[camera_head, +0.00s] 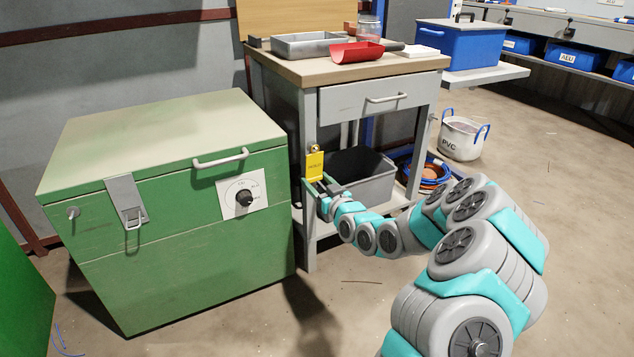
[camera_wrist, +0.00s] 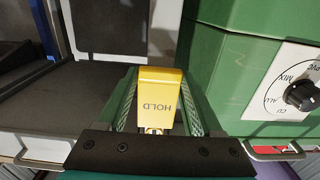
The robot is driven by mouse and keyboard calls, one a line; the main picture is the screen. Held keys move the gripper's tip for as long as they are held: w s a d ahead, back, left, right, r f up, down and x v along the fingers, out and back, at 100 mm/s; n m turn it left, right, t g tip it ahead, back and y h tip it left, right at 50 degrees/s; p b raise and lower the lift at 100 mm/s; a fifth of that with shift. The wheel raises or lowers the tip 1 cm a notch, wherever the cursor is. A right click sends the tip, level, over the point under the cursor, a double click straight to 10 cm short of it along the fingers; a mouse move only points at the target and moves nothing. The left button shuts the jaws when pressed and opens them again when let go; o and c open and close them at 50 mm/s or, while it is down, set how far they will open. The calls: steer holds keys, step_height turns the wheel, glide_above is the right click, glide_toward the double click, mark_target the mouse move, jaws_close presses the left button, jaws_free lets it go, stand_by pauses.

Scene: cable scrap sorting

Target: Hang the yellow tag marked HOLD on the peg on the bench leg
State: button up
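The yellow tag (camera_head: 315,166) is upright against the front left leg of the bench (camera_head: 308,235), with a small brass-coloured piece at its top. I cannot clearly make out the peg there. In the wrist view the tag (camera_wrist: 158,92) shows the word HOLD upside down, with a small brass-coloured part at its lower end in the picture. My gripper (camera_head: 317,184) is at the tag's lower part in the head view. Its two green fingers (camera_wrist: 160,100) stand apart on either side of the tag, with narrow gaps showing. It looks open.
A green machine (camera_head: 165,210) with a dial stands close left of the leg. A grey bin (camera_head: 365,185) sits on the bench's lower shelf, beside coiled cables (camera_head: 425,170). A metal tray (camera_head: 305,47) and red scoop (camera_head: 357,52) lie on the bench top. Floor in front is clear.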

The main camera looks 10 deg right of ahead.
steer(key=o, duration=0.5)
steer(key=s+r+m+g+h+p, duration=0.1)
steer(key=s+r+g+p, duration=0.3)
steer(key=s, duration=1.5)
steer(key=s+r+m+g+h+p, duration=0.1)
steer(key=s+r+g, duration=0.5)
steer(key=s, duration=1.3)
steer(key=s+r+m+g+h+p, duration=0.1)
steer(key=s+r+g+h+p, duration=0.2)
steer(key=s+g, duration=0.6)
steer(key=s+d+r+p, duration=0.1)
steer(key=s+r+p, duration=0.1)
steer(key=s, duration=0.8)
steer(key=shift+s+m+h+p, duration=0.3)
steer(key=shift+p, duration=0.5)
